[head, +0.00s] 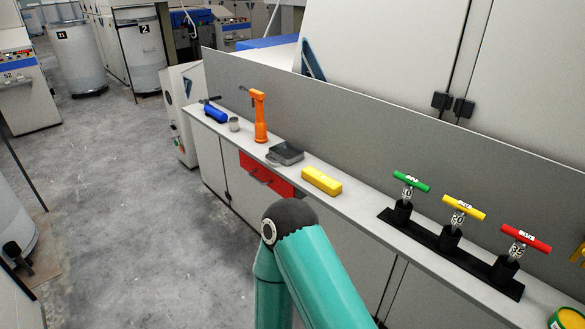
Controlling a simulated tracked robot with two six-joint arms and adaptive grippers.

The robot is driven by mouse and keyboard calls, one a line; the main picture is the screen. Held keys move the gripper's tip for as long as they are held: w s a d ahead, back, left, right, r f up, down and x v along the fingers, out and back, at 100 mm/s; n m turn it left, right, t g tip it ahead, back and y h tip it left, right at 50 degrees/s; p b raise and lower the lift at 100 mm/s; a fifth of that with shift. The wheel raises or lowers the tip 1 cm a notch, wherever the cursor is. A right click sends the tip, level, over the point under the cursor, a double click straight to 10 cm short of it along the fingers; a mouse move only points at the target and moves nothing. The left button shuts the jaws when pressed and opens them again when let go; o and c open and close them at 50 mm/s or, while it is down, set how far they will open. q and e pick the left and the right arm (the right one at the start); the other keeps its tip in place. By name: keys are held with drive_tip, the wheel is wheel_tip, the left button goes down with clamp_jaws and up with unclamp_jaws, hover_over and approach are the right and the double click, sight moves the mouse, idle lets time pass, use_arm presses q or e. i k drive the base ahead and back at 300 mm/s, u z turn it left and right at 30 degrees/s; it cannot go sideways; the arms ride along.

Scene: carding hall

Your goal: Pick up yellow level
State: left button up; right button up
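The yellow level (321,181) is a short yellow bar lying on the narrow grey shelf (354,203) along the machine. It lies between a dark grey tray and a black rack of T-handled tools. Nothing touches it from above. A teal arm link of mine rises in front of the shelf, below the level in the picture. Neither of my grippers shows in the head view.
Left of the level are the dark tray (285,153), an orange tool (260,118), a small grey cup (234,125) and a blue tool (214,112). The rack (427,238) holds green, yellow and red T-handles. A grey panel (366,118) stands behind. The floor at left is open.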

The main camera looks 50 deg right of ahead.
sight(327, 184)
drive_tip(key=z, duration=0.55)
drive_tip(key=i, duration=1.3)
drive_tip(key=z, duration=0.9)
drive_tip(key=k, duration=0.55)
drive_tip(key=z, duration=0.15)
drive_tip(key=i, duration=0.55)
drive_tip(key=u, duration=0.05)
